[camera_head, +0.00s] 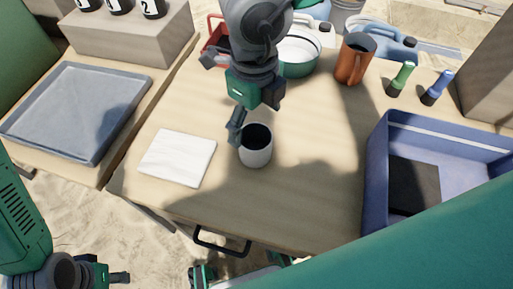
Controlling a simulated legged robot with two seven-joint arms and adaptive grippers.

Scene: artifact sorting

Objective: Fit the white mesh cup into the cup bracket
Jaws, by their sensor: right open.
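A white cup (256,154) with a dark inside stands upright on the wooden table. Its mesh cannot be made out. My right gripper (251,113) points down just above and behind the cup. It is open, with one finger beside the cup's upper left rim; I cannot tell whether they touch. My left gripper (112,277) is low at the left, off the table's front edge and partly cut off by the picture's bottom. Its jaw state is unclear. I cannot make out the cup bracket for certain.
A white slab (178,157) lies left of the cup. A blue-grey tray (75,112) is at the left. A blue bin (376,175) stands at the right.

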